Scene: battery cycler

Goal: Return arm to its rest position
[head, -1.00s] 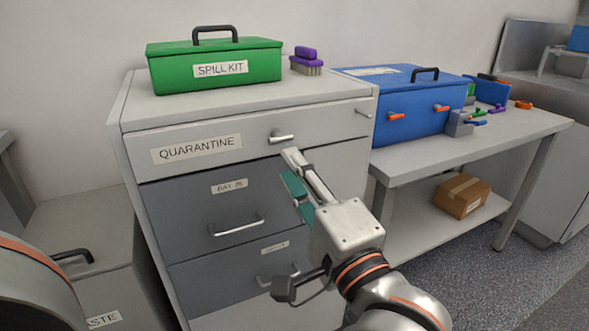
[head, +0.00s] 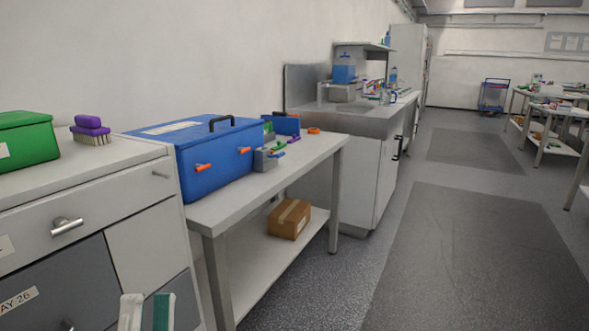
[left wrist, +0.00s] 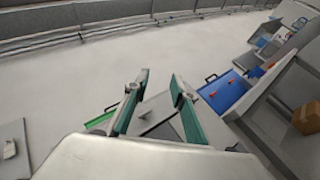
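My left gripper (head: 147,300) shows only by its fingertips at the bottom edge of the head view, in front of the grey drawer cabinet (head: 142,261). In the left wrist view the two teal-padded fingers (left wrist: 159,84) stand apart with nothing between them. The rest of the left arm is out of the head view. My right gripper is in neither view.
A green case (head: 27,143) and purple brush (head: 90,127) sit on the cabinet. A blue box (head: 212,160) stands on the bench (head: 250,195), with a cardboard box (head: 289,220) on its lower shelf. Open floor (head: 455,250) lies to the right.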

